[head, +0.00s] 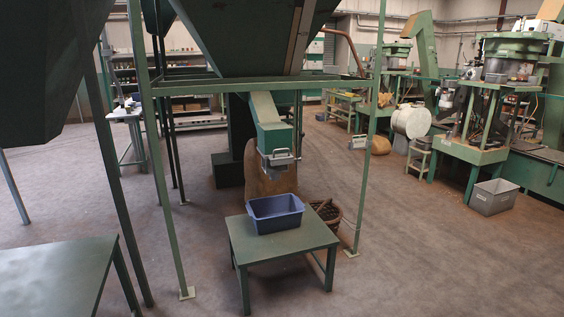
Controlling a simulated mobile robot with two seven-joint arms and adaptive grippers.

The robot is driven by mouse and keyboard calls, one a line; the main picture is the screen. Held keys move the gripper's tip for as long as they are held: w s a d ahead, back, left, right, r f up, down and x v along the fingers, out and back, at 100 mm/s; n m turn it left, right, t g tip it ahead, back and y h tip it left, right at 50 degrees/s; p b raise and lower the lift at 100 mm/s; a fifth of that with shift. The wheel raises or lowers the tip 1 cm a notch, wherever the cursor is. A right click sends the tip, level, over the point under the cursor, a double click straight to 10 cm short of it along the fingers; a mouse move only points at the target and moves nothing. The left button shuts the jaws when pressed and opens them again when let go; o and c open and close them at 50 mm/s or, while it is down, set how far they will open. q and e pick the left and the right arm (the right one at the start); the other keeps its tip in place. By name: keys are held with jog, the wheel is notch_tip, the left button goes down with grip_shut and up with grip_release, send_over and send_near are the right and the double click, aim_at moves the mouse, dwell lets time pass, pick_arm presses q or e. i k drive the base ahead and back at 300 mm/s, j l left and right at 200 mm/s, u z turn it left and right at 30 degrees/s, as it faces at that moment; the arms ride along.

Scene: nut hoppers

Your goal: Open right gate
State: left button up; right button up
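A green hopper (258,35) stands on a green frame in the middle of the head view. A narrow chute (270,130) slopes down from it. At the chute's lower end is a grey metal gate (279,157) with a handle. The gate's exact position is too small to tell. A blue bin (275,213) sits below it on a green table (246,246). A second hopper (45,70) fills the upper left; its gate is not in view. Neither of my grippers is in view.
The frame's front posts (160,190) and (371,150) flank the table. Another green table (55,272) is at the lower left. A wicker basket (328,213) and a sack (265,178) stand behind the blue bin. Floor is clear at the front right.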

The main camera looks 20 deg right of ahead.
aim_at(287, 159)
jog(key=i+l+z, duration=0.15)
jog(key=i+l, duration=0.4)
jog(key=i+l+z, duration=0.15)
jog(key=i+l, duration=0.35)
jog(key=i, duration=0.3)
